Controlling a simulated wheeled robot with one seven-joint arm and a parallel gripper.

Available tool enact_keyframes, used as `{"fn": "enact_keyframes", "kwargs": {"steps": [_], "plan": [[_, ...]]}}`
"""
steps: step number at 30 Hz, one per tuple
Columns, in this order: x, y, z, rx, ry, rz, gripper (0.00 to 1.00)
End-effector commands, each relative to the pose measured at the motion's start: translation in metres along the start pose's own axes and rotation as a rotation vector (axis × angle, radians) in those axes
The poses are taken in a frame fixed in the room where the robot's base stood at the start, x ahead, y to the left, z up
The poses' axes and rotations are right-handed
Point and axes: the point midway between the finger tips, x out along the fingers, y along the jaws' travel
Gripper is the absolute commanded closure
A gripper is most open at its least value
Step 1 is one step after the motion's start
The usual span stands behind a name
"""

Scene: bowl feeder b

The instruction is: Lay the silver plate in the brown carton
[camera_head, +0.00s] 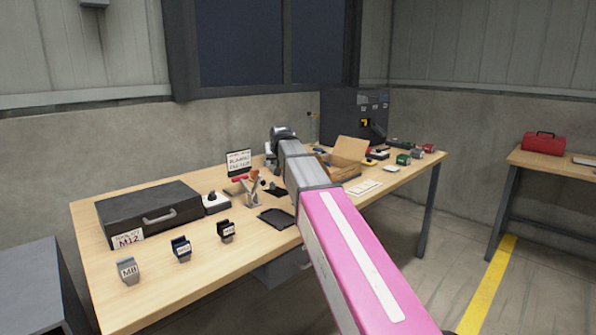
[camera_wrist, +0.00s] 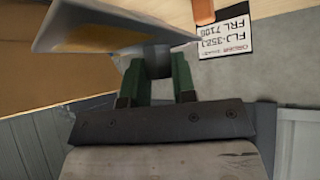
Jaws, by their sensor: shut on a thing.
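My gripper (camera_wrist: 158,65) has green fingers and is shut on the silver plate (camera_wrist: 115,22) in the wrist view. The plate is seen nearly edge-on and tilted, with a yellowish patch on its face. The brown carton (camera_head: 349,150) stands open on the far right part of the workbench in the head view. A brown surface at the left of the wrist view looks like the carton (camera_wrist: 28,80), beside and partly behind the plate.
The workbench (camera_head: 180,285) also carries a black case (camera_head: 150,212), several labelled clips, a black tray (camera_head: 277,217) and a dark machine (camera_head: 350,115) behind the carton.

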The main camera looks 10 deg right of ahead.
Motion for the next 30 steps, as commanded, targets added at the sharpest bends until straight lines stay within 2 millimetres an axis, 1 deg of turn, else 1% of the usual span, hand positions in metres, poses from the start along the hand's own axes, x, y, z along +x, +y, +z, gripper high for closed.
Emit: {"fn": "enact_keyframes", "kwargs": {"steps": [2, 5, 15, 18, 21, 25, 30], "plan": [[0.008, 0.003, -0.002, 0.001, 0.0, 0.0, 1.0], [0.026, 0.01, -0.006, 0.002, -0.002, 0.001, 1.0], [0.096, 0.041, -0.02, 0.001, -0.002, 0.001, 1.0], [0.11, 0.048, -0.023, 0.002, -0.001, 0.0, 1.0], [0.119, 0.051, -0.024, 0.001, 0.0, 0.0, 1.0], [0.124, 0.053, -0.022, 0.0, 0.0, 0.0, 1.0], [0.135, 0.053, -0.009, 0.0, -0.001, 0.0, 1.0]]}}
